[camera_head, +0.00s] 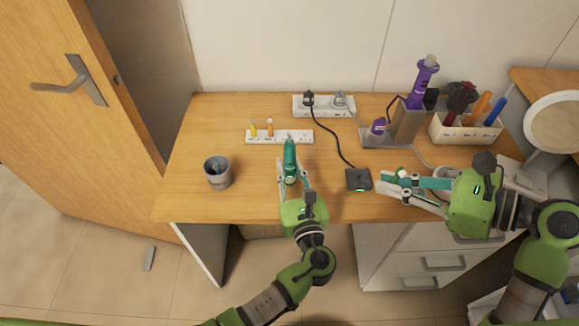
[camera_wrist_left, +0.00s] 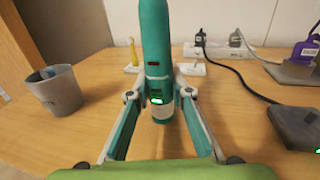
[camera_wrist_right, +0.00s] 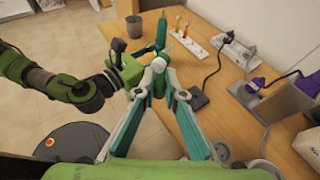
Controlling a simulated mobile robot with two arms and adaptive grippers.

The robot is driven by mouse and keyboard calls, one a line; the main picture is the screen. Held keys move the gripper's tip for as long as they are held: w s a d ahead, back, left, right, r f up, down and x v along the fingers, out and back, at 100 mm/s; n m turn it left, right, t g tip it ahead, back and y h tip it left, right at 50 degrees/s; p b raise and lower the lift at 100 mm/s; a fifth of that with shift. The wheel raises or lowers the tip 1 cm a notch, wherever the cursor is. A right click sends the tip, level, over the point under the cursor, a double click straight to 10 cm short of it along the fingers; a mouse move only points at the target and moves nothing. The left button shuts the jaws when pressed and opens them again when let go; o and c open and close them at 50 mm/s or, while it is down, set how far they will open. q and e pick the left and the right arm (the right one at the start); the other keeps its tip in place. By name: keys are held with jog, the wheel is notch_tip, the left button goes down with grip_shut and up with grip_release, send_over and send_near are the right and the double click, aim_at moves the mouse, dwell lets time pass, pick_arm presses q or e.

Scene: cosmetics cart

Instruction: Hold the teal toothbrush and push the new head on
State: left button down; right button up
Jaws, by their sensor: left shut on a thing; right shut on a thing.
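The teal toothbrush (camera_head: 290,158) is upright between the fingers of my left gripper (camera_head: 292,174), at the table's front middle. My right gripper (camera_head: 384,181) is at the table's front right, apart from the toothbrush. In the right wrist view its fingers (camera_wrist_right: 158,80) close on a small white and teal piece (camera_wrist_right: 157,65), which looks like the brush head. Its details are mostly hidden by the fingertips.
A white rack (camera_head: 262,137) with a yellow and an orange head stands behind the toothbrush. A grey cup (camera_head: 217,173) is at left. A black pad (camera_head: 358,180) with a cable lies between the grippers. A power strip (camera_head: 324,105), purple device (camera_head: 424,80) and tool bin (camera_head: 465,130) stand behind.

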pick_arm(q)
jog(key=shift+f, duration=0.15)
pick_arm(e)
jog(key=shift+f, duration=0.1)
pick_arm(q)
jog(key=c, duration=1.7)
grip_release()
grip_shut()
